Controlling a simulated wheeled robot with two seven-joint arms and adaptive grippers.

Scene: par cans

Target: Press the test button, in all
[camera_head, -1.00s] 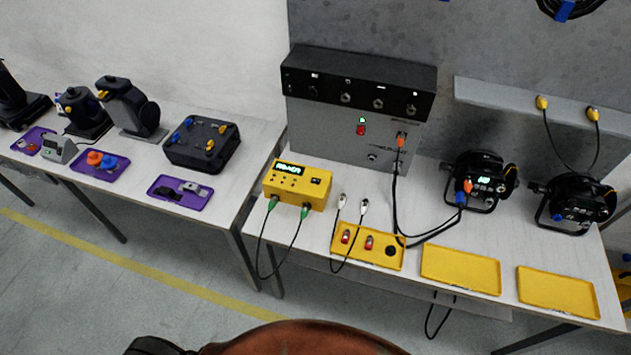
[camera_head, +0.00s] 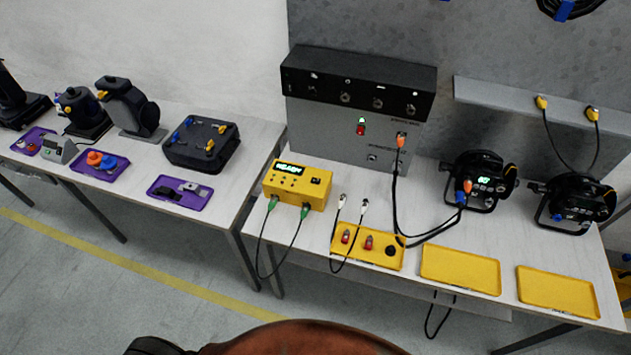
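A yellow tester box (camera_head: 297,185) with a small lit green display and several buttons stands at the left end of the right table. I cannot read which one is the test button. Neither gripper is in view.
Yellow trays lie along the front edge: one holds red-tipped parts (camera_head: 368,242), two are empty (camera_head: 460,270) and (camera_head: 557,292). White-plug cables (camera_head: 341,202) lie beside the tester. The left table carries dark fixtures (camera_head: 130,105), a black case (camera_head: 201,145) and purple trays (camera_head: 180,193).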

